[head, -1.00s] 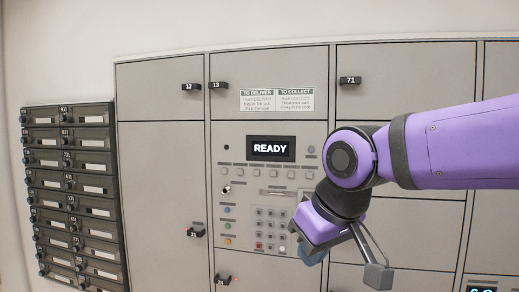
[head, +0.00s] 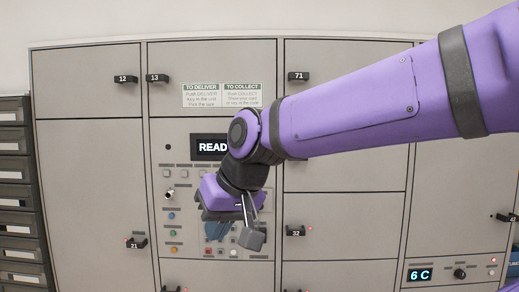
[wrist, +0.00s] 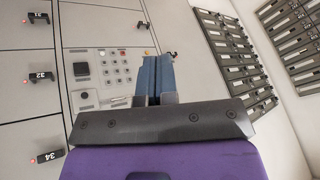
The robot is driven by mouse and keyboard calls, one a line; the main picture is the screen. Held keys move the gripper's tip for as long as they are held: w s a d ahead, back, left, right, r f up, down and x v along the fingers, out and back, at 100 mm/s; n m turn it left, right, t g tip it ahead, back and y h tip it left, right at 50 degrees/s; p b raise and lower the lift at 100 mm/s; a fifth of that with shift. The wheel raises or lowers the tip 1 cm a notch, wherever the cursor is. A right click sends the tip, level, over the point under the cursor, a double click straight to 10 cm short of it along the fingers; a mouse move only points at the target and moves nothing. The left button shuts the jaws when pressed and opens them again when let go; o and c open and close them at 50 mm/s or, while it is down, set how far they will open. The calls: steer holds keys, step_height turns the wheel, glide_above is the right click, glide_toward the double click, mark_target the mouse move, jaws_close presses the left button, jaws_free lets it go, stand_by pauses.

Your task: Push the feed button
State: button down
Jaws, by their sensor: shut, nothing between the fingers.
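The control panel (head: 185,262) is set in the grey locker front and has a dark display (head: 208,147) partly hidden by my arm. Below it are a row of small buttons, a column of coloured buttons (head: 172,216) at left, and a keypad. Small labels are too blurred to tell which is the feed button. My gripper (head: 216,232) is shut and empty, in front of the keypad and hiding most of it. In the wrist view the blue fingers (wrist: 155,62) are together beside the keypad (wrist: 112,68); contact with the panel cannot be told.
Locker doors with dark numbered latches, such as 21 (head: 136,243) and 32 (head: 296,231), surround the panel. A lower right panel has a "6 C" display (head: 420,275) and a knob (head: 460,274). Dark mail slots (head: 15,200) stand at the left.

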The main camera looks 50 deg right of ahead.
steer(key=w+d+r+m+t+y, duration=0.1)
steer(key=w+d+r+m, duration=0.15)
steer(key=w, duration=0.25)
steer(key=w+d+r+m+t, duration=0.1)
steer(key=w+d+m, duration=0.2)
steer(key=w+m, duration=0.1)
steer(key=w+d+r+m+t+h, duration=0.1)
steer(key=w+d+m, duration=0.2)
steer(key=d, duration=0.5)
steer(key=w+d+r+m+t+h, duration=0.2)
steer(key=d+m, duration=0.4)
steer(key=d, duration=0.2)
steer(key=w+d+r+m+t+h, duration=0.1)
steer(key=w+d+r+m+t, duration=0.1)
steer(key=d+m, duration=0.3)
steer(key=w+d, duration=0.1)
steer(key=d, duration=0.3)
steer(key=shift+w, duration=0.3)
steer(key=shift+w+d, duration=0.1)
steer(key=shift+d, duration=0.05)
steer(key=w+d, duration=0.5)
steer(key=d, duration=0.1)
steer(key=shift+w+d, duration=0.25)
steer(key=shift+w, duration=0.05)
steer(key=shift+w+d, duration=0.25)
steer(key=shift+d, duration=0.05)
